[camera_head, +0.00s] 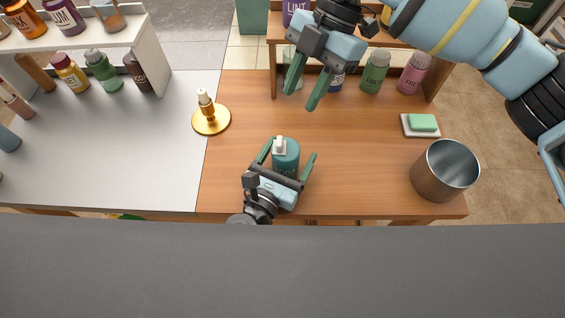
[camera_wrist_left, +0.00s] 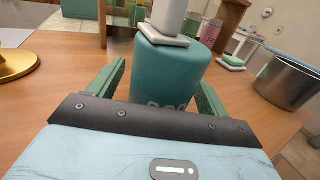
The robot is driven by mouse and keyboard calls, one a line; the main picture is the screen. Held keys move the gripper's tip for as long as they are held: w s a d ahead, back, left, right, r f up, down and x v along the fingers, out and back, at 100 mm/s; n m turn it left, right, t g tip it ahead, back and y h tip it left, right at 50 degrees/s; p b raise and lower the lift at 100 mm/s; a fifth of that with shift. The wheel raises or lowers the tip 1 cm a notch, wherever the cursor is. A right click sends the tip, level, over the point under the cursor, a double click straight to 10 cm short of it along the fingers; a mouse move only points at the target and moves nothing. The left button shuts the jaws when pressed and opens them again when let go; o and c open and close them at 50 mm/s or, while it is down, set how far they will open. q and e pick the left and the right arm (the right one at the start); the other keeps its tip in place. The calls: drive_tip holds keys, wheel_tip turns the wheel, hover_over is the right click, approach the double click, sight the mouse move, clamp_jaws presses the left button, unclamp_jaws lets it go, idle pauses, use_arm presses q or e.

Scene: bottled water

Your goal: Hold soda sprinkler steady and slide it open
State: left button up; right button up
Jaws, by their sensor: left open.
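The soda sprinkler appears to be the teal container (camera_head: 287,161) with a white top piece (camera_head: 279,145), standing upright on the wooden table. In the left wrist view the teal body (camera_wrist_left: 170,75) has partly hidden lettering, and the white piece (camera_wrist_left: 168,22) sits on top. My left gripper (camera_head: 289,155) is open, with one finger on each side of the container; I cannot tell whether either finger touches it. My right gripper (camera_head: 301,99) is open and empty, above the table beyond the container.
A metal cup (camera_head: 445,171) and a green soap on a white dish (camera_head: 421,133) are to the right. A wooden shelf (camera_head: 272,70) with several bottles is behind. The grey table (camera_head: 130,140) has clear room.

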use_arm(q)
drive_tip(key=shift+w, duration=0.1)
drive_tip(key=shift+c, duration=0.5)
drive_tip(key=c, duration=1)
drive_tip(key=shift+c, duration=0.2)
drive_tip(key=o, duration=0.4)
drive_tip(key=shift+c, duration=1.4)
